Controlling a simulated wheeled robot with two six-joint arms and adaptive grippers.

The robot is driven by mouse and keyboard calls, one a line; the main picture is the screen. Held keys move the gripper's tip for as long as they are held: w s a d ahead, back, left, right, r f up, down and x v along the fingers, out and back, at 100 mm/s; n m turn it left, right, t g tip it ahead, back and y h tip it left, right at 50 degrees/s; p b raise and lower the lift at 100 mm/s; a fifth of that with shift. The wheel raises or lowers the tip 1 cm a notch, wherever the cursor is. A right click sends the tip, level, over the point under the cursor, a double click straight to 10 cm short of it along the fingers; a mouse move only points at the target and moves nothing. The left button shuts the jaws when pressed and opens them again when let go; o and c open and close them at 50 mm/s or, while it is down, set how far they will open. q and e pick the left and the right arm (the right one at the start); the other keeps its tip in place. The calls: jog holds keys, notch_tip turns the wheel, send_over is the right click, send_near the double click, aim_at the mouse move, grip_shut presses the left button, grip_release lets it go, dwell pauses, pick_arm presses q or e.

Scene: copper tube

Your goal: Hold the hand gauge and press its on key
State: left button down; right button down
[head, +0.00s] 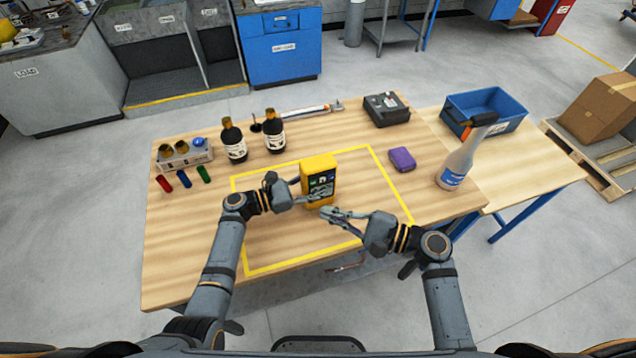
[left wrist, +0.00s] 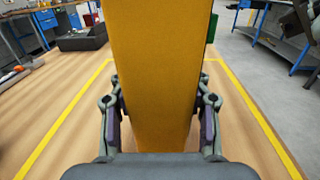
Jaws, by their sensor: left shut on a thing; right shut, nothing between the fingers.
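The yellow hand gauge (head: 319,170) stands upright inside the yellow-taped area, its dark face with keys turned toward me. My left gripper (head: 296,197) is shut on the gauge from its left side. In the left wrist view the gauge (left wrist: 152,75) fills the middle, between the two fingers of my left gripper (left wrist: 160,130). My right gripper (head: 328,212) is shut and empty, its tip just in front of and below the gauge's lower face. I cannot tell whether it touches the gauge. The individual keys are too small to tell apart.
Two dark bottles (head: 234,141), a grey holder (head: 184,154) and small coloured cylinders (head: 185,177) are on the left. A purple block (head: 402,159), a spray bottle (head: 458,164), a black box (head: 386,109) and a blue bin (head: 485,108) are on the right.

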pick_arm(q)
jog(key=c, duration=0.5)
grip_release()
jog(key=v, duration=1.2)
jog(key=shift+w, duration=0.1)
